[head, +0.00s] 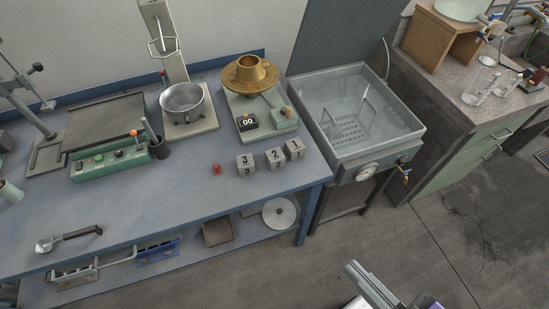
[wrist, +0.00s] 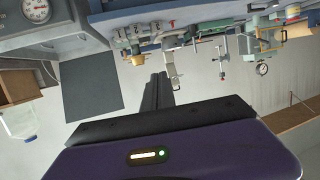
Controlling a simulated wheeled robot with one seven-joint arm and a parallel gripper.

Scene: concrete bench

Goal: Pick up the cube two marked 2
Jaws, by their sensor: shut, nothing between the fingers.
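The cube marked 2 (head: 275,158) is a small grey block with dark digits, standing on the blue bench (head: 200,215) near its front right part. It stands between the cube marked 3 (head: 245,164) on its left and the cube marked 1 (head: 293,149) close on its right. I cannot tell whether 2 and 1 touch. My gripper (wrist: 158,78) shows in the wrist view with its dark fingers together and empty, well away from the bench. In the head view, part of my arm shows at the bottom edge, far from the cubes.
A red weight-like piece (head: 216,169) stands left of the cubes. A water bath (head: 357,110) stands right of the bench. The bench front before the cubes is mostly clear.

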